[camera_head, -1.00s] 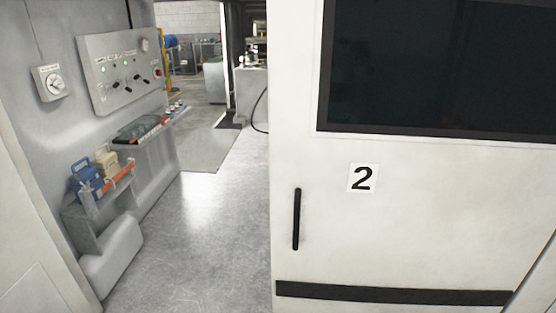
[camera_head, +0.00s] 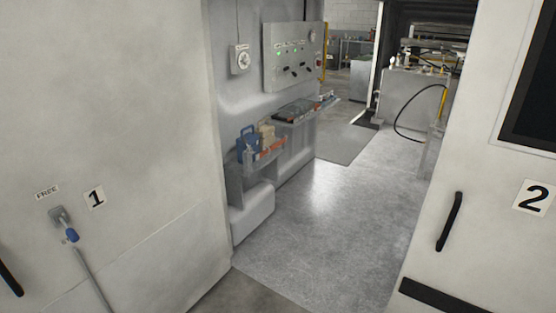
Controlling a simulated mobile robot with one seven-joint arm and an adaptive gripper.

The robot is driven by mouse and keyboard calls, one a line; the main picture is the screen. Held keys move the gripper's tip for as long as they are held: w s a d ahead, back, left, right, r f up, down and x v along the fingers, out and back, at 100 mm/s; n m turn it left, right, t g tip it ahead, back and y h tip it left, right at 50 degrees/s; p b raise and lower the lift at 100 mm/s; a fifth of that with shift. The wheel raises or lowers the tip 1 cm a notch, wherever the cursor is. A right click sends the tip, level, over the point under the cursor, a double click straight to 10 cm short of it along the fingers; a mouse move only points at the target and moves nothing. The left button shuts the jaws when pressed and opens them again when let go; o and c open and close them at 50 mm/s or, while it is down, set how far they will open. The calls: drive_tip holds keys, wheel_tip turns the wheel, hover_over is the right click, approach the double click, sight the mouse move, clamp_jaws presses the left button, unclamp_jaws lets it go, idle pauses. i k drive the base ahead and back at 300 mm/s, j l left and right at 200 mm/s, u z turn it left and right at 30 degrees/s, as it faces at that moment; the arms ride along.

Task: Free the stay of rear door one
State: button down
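Rear door one (camera_head: 150,150) is the pale panel filling the left of the head view, marked with a "1" label (camera_head: 94,197). A small "FREE" label (camera_head: 47,192) sits left of that number. Below the labels is a grey bracket (camera_head: 57,214) with a blue grip (camera_head: 71,236). A grey rod, the stay (camera_head: 92,280), runs down from near the blue grip and leaves the bottom of the picture, so its lower end is hidden. I cannot tell whether the rod and bracket are joined. My gripper is not in view.
A black handle (camera_head: 10,277) shows at the left edge. Door two (camera_head: 470,205), with its own black handle (camera_head: 449,221), stands at right. Between the doors the grey floor (camera_head: 330,215) is clear. A control panel (camera_head: 293,54) and shelf with a blue container (camera_head: 247,143) line the wall.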

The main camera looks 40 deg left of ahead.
sight(72, 234)
drive_tip(key=k+j+u, duration=0.3)
drive_tip(key=j+u, duration=0.15)
drive_tip(key=j, duration=0.2)
drive_tip(key=k+j+u, duration=0.2)
drive_tip(key=j+u, duration=0.2)
drive_tip(key=j, duration=0.25)
drive_tip(key=j+u, duration=0.2)
drive_tip(key=j, duration=0.6)
drive_tip(key=k+j, duration=0.1)
drive_tip(key=j, duration=0.6)
drive_tip(key=k+j, duration=0.1)
drive_tip(key=j, duration=0.6)
drive_tip(key=k+j, duration=0.1)
drive_tip(key=j, duration=0.6)
drive_tip(key=k+u, duration=0.05)
